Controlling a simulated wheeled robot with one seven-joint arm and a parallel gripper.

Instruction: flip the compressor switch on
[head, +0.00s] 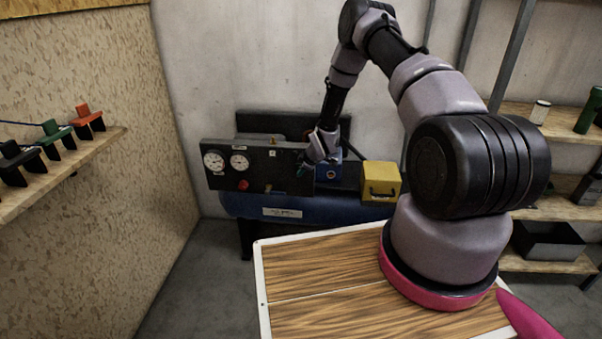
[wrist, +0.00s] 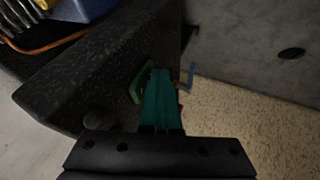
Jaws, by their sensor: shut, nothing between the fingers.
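The compressor has a blue tank (head: 310,208) and a black front panel (head: 222,178) with two round white gauges, a red knob (head: 243,185) and a small pale plate (head: 272,153). I cannot tell for sure which part is the switch; my gripper hides part of the panel's right end. My gripper (head: 303,172) is at that right end. In the wrist view its teal fingers (wrist: 160,76) are shut together and empty, beside the dark speckled panel (wrist: 95,65). A small green piece (wrist: 136,84) is just left of the fingertips and a small blue piece (wrist: 191,75) right of them. Contact is unclear.
A yellow box (head: 381,181) stands right of the panel, beside a blue unit (head: 329,174). A wall shelf (head: 75,170) with several coloured items is at left. Wooden shelves (head: 550,208) are at right. Bare floor (head: 205,275) lies at front left.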

